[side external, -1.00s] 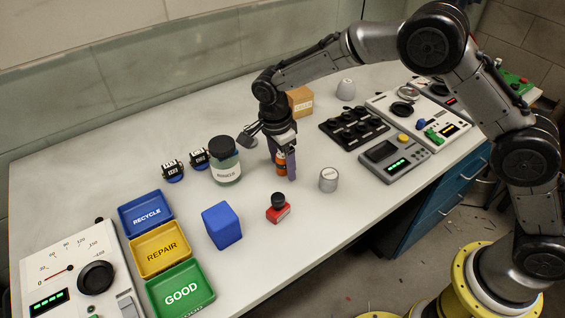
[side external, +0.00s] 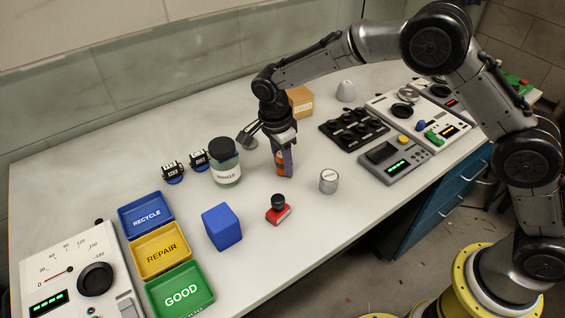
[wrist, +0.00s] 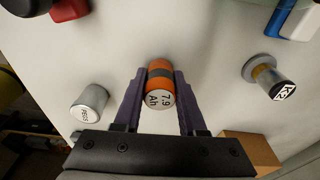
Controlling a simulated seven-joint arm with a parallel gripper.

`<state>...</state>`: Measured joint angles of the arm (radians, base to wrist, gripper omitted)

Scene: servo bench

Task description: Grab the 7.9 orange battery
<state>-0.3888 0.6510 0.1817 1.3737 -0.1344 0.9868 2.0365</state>
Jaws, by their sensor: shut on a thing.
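The orange battery (wrist: 159,84) has a dark band and a white end cap marked "7.9 Ah". In the wrist view it stands between the two purple fingers of my gripper (wrist: 159,90), which touch it on both sides. In the side external view my gripper (side external: 283,164) points down over the bench and is shut on the battery (side external: 281,163). The fingers hide part of the battery there. I cannot tell whether its lower end touches the bench.
A grey weight (side external: 328,181) stands to the right, a red stamp (side external: 279,211) in front, and a labelled jar (side external: 226,172) to the left. A blue block (side external: 222,228) and three coloured trays (side external: 163,251) lie further left. A cardboard box (side external: 301,102) is behind.

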